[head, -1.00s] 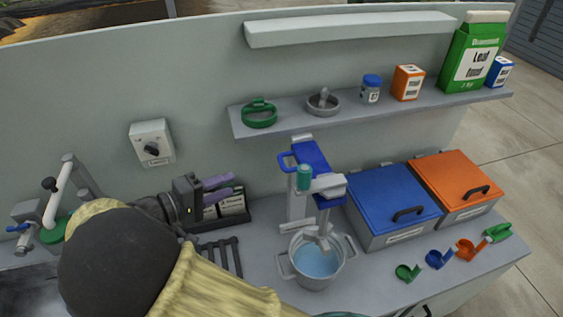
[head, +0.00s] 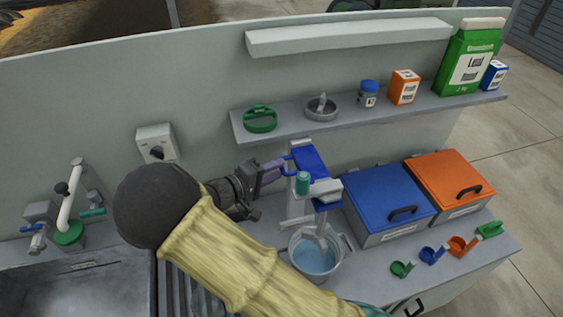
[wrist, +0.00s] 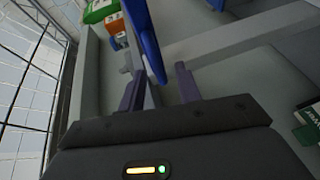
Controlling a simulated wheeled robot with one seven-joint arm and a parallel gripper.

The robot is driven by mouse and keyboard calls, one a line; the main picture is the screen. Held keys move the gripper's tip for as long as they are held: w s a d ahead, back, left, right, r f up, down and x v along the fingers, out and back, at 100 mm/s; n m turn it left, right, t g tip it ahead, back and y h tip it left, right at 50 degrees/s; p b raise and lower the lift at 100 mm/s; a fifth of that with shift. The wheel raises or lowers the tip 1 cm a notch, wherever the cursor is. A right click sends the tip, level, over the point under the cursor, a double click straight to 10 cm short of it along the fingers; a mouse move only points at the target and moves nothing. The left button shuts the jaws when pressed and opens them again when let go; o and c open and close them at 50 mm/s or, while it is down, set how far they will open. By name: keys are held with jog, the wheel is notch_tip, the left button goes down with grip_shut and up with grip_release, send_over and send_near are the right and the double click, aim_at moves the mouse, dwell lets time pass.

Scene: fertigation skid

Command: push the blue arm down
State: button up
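The blue arm (head: 308,158) tops a grey stand with a green cylinder (head: 302,184) on its front. Its looped end points left towards my gripper (head: 284,163). In the wrist view the blue arm (wrist: 146,42) appears as a narrow upright strip, its lower end showing between my gripper's purple fingers (wrist: 160,84). The fingers are apart, with a visible gap; I cannot tell whether either touches the arm. A metal pot (head: 316,257) with bluish liquid stands below the stand's spout. My forearm covers part of the counter.
Blue-lidded (head: 388,192) and orange-lidded (head: 449,178) bins stand right of the stand. Several coloured scoops (head: 432,255) lie in front of them. A shelf (head: 380,112) with containers runs behind. A sink (head: 95,285) and tap are at the left.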

jog(key=shift+p+x, duration=0.35)
jog(key=shift+x, duration=1.05)
grip_shut()
jog(key=shift+f, duration=0.1)
